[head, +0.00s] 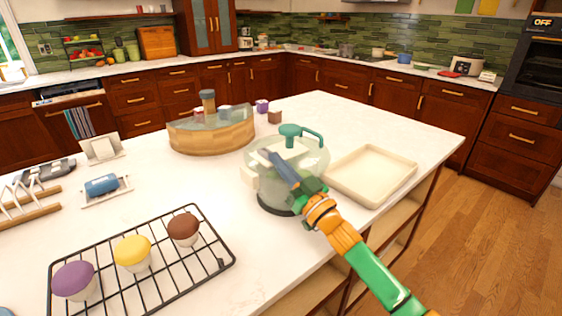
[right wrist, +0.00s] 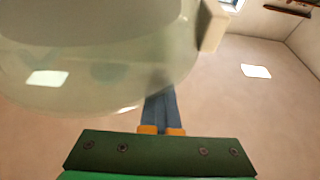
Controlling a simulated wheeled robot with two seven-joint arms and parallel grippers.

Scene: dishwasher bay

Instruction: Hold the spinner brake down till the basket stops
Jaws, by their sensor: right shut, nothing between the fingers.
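The salad spinner stands on the white island counter, with a clear bowl (head: 316,160), a dark base and a teal knob and handle (head: 291,131) on top. A cream block (head: 249,176) sticks out from the bowl's left side; I cannot tell if this is the brake. My right gripper (head: 272,155) is shut and empty, its grey-blue fingers in front of the bowl. In the right wrist view the clear bowl (right wrist: 90,50) fills the upper left, close to the fingers (right wrist: 160,98); contact is unclear. The basket cannot be made out. My left gripper is not in view.
A cream tray (head: 372,174) lies right of the spinner. A curved wooden stand (head: 212,136) is behind left. A black rack (head: 140,268) with several cupcakes is at front left. Two small blocks (head: 268,112) lie behind. The counter between rack and spinner is clear.

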